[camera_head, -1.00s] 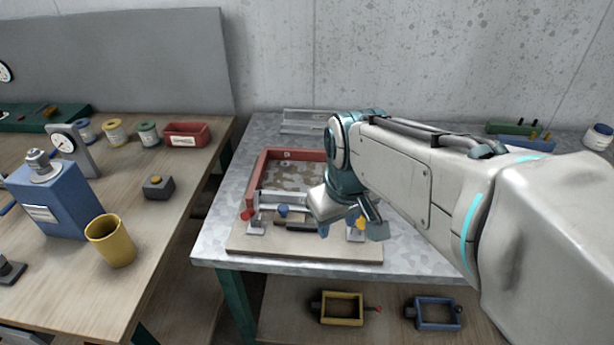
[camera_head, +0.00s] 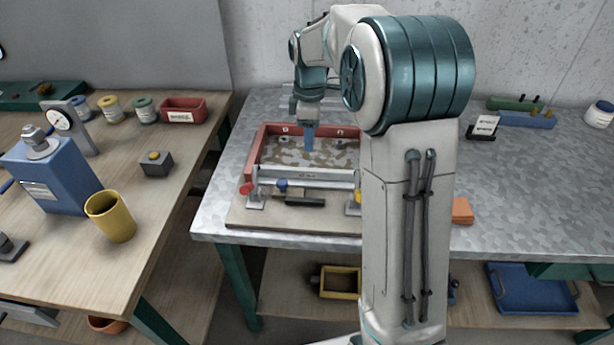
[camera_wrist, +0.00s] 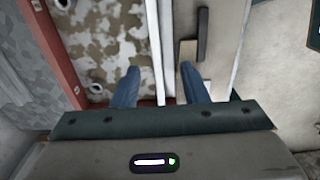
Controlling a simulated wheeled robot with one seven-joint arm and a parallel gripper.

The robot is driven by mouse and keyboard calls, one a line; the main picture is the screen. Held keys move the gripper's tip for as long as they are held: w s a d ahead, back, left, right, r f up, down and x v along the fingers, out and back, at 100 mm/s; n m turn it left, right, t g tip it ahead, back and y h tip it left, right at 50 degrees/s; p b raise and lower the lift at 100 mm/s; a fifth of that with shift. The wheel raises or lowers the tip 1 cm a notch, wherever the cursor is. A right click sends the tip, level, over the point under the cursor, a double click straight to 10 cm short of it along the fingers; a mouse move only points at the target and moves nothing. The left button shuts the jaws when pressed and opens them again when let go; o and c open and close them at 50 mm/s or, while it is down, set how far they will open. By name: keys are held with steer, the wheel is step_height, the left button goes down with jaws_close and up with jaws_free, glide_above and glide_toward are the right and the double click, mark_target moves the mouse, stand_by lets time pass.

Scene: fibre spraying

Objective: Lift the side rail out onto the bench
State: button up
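The pale side rail (camera_head: 300,177) lies across the front of the red-walled mould frame (camera_head: 262,150), on a wooden base board (camera_head: 290,223). It appears level and seated. In the wrist view the rail (camera_wrist: 153,25) runs down the picture between my two blue fingers. My gripper (camera_head: 308,148) points down, its fingertips over the mould in the head view. In the wrist view the gripper (camera_wrist: 159,68) is open, its fingers apart. I cannot tell whether the fingertips reach down beside the rail or hover above it.
A red knob (camera_head: 246,188), a blue knob (camera_head: 282,184) and a yellow clamp part (camera_head: 353,204) stand along the rail's front. My arm hides the mould's right end. The metal bench (camera_head: 540,190) is largely bare at right, with an orange block (camera_head: 462,210) near its front.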

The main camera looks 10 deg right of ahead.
glide_above(311, 169)
steer(key=f, duration=0.6)
steer(key=shift+s+a, duration=0.25)
steer(key=shift+s, duration=0.15)
steer(key=f, duration=0.1)
steer(key=f+p, duration=0.1)
steer(key=f, duration=0.2)
steer(key=shift+w+d+f, duration=0.15)
steer(key=shift+w+d, duration=0.15)
steer(key=shift+f, duration=0.5)
jaws_close()
